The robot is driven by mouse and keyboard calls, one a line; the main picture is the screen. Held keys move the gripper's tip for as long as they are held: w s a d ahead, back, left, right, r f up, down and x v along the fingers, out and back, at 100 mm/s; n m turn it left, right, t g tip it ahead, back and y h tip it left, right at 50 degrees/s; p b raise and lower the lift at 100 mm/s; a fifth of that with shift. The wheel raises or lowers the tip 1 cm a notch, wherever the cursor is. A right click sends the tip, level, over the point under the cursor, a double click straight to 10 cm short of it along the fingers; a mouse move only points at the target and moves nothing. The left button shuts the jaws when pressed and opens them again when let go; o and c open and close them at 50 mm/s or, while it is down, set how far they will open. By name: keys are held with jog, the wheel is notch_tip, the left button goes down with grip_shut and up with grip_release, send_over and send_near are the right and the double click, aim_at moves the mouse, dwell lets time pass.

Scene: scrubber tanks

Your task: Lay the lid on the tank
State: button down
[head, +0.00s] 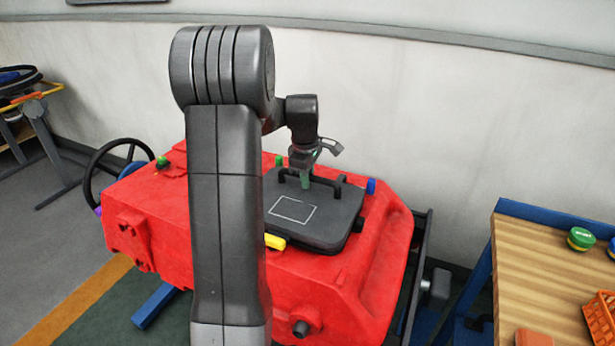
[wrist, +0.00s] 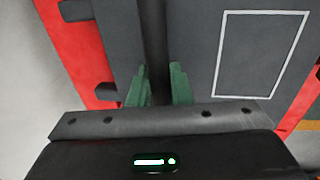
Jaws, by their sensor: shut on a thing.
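The dark grey lid (head: 325,224), with a bar handle and a white outlined rectangle, is over the top of the red tank (head: 155,225). In the wrist view the lid (wrist: 205,45) fills most of the picture, with the red tank (wrist: 65,45) beyond its edge. My gripper (head: 306,182) points down at the handle. In the wrist view its green fingers (wrist: 160,90) are on both sides of the dark handle bar (wrist: 157,45), shut on it. I cannot tell whether the lid rests fully on the tank. My arm hides part of the tank and the lid's left side.
Green knobs (head: 163,161), a blue knob (head: 371,186) and a yellow piece (head: 275,241) sit around the tank top. A black steering wheel (head: 92,178) stands at the left. A wooden bench (head: 535,265) with small items is at the right. A pale wall (head: 450,130) is behind.

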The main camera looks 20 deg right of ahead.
jog(key=shift+f, duration=0.3)
jog(key=shift+f, duration=0.1)
dwell(0.6)
dwell(0.4)
jog(key=c, duration=0.8)
grip_release()
jog(key=shift+o, duration=0.2)
jog(key=shift+s+a+r+p, duration=0.15)
jog(key=shift+r+p, duration=0.75)
jog(key=shift+r, duration=0.3)
jog(key=shift+s+a+r+p, duration=0.1)
jog(key=shift+a+r+p, duration=0.05)
jog(key=shift+r+p, duration=0.9)
jog(key=shift+r, duration=0.15)
